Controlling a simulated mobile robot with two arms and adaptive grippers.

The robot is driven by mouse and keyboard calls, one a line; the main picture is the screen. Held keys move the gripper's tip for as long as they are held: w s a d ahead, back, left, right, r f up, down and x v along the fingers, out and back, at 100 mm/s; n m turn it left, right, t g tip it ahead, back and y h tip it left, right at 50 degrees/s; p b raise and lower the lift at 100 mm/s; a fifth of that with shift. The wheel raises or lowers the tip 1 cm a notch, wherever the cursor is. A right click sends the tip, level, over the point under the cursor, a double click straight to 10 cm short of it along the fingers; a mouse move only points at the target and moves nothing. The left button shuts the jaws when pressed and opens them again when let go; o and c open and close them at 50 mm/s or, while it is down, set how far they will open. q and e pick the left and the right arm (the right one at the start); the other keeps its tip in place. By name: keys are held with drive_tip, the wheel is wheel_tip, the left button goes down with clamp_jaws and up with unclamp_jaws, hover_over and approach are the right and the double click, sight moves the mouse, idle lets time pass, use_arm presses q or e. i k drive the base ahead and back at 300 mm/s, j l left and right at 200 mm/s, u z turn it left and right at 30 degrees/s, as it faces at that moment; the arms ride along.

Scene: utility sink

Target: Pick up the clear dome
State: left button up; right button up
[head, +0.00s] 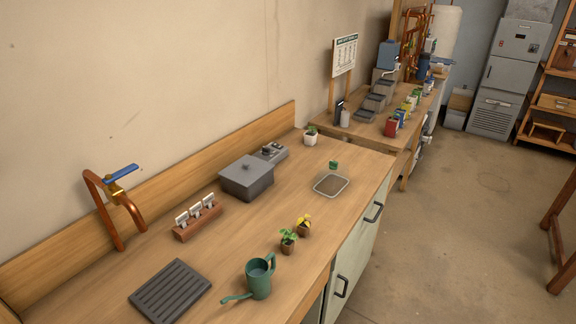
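I cannot clearly make out a clear dome in the head view. A rounded shallow tray (331,185) with a pale rim and brown inside lies on the wooden counter, right of the middle. A small green item (333,165) shows at its back edge. Whether a see-through cover sits over the tray is too small to tell. Neither of my grippers is in view.
The counter (230,240) holds a copper faucet (119,205), black rack (170,290), green watering can (259,279), two potted seedlings (289,241), label holder (198,218), grey box (246,178) and white-potted plant (310,136). Open floor (450,220) lies right.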

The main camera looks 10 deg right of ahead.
sight(329, 182)
drive_tip(key=z, duration=0.75)
